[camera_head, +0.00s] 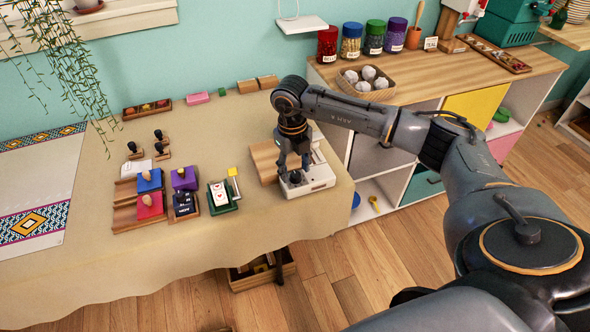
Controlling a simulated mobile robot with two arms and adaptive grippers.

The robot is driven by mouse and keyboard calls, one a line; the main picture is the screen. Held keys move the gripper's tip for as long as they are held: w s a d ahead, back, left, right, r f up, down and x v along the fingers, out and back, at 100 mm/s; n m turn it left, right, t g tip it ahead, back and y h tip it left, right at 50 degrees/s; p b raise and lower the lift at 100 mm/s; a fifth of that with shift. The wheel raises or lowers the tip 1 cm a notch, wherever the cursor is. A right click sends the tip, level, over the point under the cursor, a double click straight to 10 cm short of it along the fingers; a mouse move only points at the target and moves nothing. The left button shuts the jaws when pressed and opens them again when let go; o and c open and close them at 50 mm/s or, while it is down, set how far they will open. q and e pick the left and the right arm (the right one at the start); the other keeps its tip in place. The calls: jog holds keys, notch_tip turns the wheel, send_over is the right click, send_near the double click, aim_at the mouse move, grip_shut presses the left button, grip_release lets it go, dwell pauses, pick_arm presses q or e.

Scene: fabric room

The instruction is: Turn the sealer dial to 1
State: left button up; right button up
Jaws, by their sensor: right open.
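The sealer (321,176) is a white, low machine at the right end of the cloth-covered table. Its dark dial (295,178) sits on top near the front left corner. My right gripper (294,170) points straight down over the dial, with its open fingers on either side of it. I cannot tell whether the fingers touch the dial. The dial's number marks are too small to read. My left gripper is not in view.
A wooden board (264,160) lies just left of the sealer. Coloured blocks in a wooden rack (127,214), a green card holder (221,207) and several stamps (160,135) stand farther left. A wooden cabinet (440,75) with jars stands behind right. The table's front middle is clear.

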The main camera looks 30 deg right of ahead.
aim_at(294, 175)
notch_tip(294, 175, up, 11)
jog(key=shift+a, duration=0.25)
dwell(0.4)
